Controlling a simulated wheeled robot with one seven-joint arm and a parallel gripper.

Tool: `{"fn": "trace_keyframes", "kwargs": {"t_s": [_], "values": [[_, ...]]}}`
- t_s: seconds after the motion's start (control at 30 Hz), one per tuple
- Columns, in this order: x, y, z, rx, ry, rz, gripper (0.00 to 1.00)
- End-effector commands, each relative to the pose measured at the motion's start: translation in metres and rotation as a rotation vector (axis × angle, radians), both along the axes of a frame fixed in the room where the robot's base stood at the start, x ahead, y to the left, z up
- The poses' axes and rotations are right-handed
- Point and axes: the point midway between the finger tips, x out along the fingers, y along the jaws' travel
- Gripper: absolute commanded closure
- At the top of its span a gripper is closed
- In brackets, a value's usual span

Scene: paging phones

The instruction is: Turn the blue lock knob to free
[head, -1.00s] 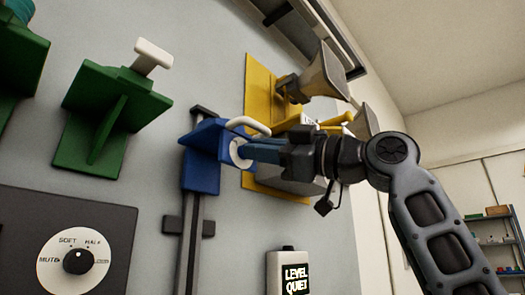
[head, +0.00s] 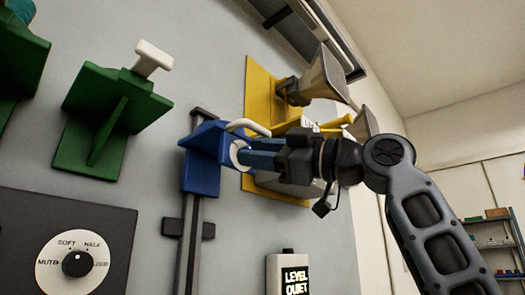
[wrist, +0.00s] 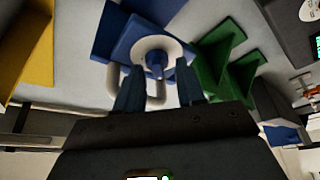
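The blue carriage (head: 203,172) sits on a dark upright rail on the wall, with a white curved handle (head: 248,127). On its face is a white round disc (wrist: 137,55) with the small blue lock knob (wrist: 157,65) standing out at its middle. My gripper (head: 242,153) points at the disc from the right in the head view and hides the knob there. In the wrist view my gripper (wrist: 161,66) has its two blue fingers apart, one on each side of the knob's end, with gaps visible. Any knob marking is too small to read.
Green brackets (head: 110,110) stand out at left. A yellow panel with a horn (head: 315,80) is just behind my gripper. A dial (head: 77,263) is at lower left, and a box reading LEVEL QUIET (head: 289,272) is below. A small dark block (head: 185,228) crosses the rail.

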Motion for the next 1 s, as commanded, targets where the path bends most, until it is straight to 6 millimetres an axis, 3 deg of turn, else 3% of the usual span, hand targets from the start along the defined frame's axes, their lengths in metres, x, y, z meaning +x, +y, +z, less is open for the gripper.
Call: {"fn": "trace_keyframes", "kwargs": {"t_s": [0.27,0.7,1.0], "values": [[-0.001,-0.006,-0.001,0.002,0.000,-0.002,0.62],[-0.023,-0.063,-0.018,0.004,-0.001,-0.003,0.62],[-0.027,-0.071,-0.021,0.002,0.000,0.000,0.62]]}}
